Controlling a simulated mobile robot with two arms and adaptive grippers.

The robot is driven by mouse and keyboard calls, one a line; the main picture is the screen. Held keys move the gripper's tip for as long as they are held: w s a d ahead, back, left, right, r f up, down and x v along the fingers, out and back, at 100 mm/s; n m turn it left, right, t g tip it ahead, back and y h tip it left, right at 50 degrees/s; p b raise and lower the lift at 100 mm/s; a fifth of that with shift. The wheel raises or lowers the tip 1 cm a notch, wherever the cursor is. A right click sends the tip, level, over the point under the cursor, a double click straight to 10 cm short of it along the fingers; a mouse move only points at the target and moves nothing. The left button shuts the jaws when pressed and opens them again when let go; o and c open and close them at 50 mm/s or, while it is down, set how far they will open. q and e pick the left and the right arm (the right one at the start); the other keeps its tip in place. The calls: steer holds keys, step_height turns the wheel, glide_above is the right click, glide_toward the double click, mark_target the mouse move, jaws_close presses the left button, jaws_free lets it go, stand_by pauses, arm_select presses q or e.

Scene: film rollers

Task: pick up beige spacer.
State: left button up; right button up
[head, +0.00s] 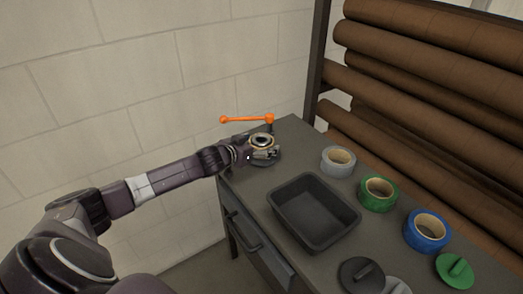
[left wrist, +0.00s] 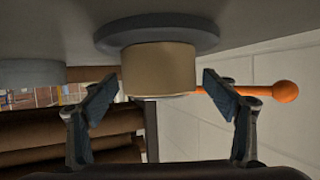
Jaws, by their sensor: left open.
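The beige spacer (head: 262,135) is a short cylinder at the far left corner of the grey table. In the left wrist view, which looks upside down, the spacer (left wrist: 158,72) stands on a round grey disc base (left wrist: 157,35). My left gripper (head: 262,152) reaches in from the left at the spacer. In the wrist view its two fingers (left wrist: 160,95) are spread wide, one on each side of the spacer, with gaps between. The gripper partly hides the spacer and the base in the head view. My right gripper is not in view.
An orange lever (head: 246,119) rises just behind the spacer. A black tray (head: 284,217) lies nearer. Grey (head: 338,171), green (head: 364,194) and blue (head: 410,235) tape rolls stand to the right. A block wall is behind; brown rollers (head: 400,50) are at the right.

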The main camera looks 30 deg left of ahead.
arm_select(q)
steer(key=shift+x, duration=0.85)
steer(key=shift+s, duration=0.1)
steer(key=c, duration=1.2)
steer(key=shift+c, duration=0.3)
steer(key=shift+r, duration=0.1)
